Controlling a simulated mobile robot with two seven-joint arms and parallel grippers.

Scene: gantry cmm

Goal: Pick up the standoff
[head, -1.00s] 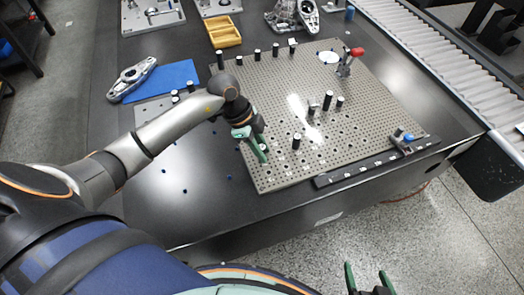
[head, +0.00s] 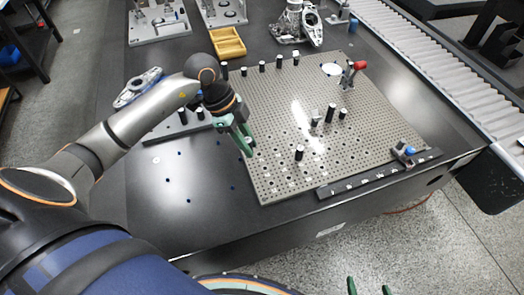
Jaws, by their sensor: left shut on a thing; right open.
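My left gripper (head: 247,148) is over the left edge of the perforated fixture plate (head: 280,110), its green fingers pointing down. It is shut on a standoff, which the fingers and wrist hide almost wholly; whether it is clear of the plate cannot be told. Other dark standoff-like posts stand upright on the plate: a row along the back, including one post (head: 262,67), a group right of centre with a tall post (head: 331,112), and a lone post (head: 299,153) near the front. My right gripper (head: 369,288) is open and empty at the bottom edge, partly cut off.
A yellow tray (head: 228,43) and metal castings (head: 298,22) are behind. A conveyor (head: 440,70) runs at right. The table's front left is mostly clear.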

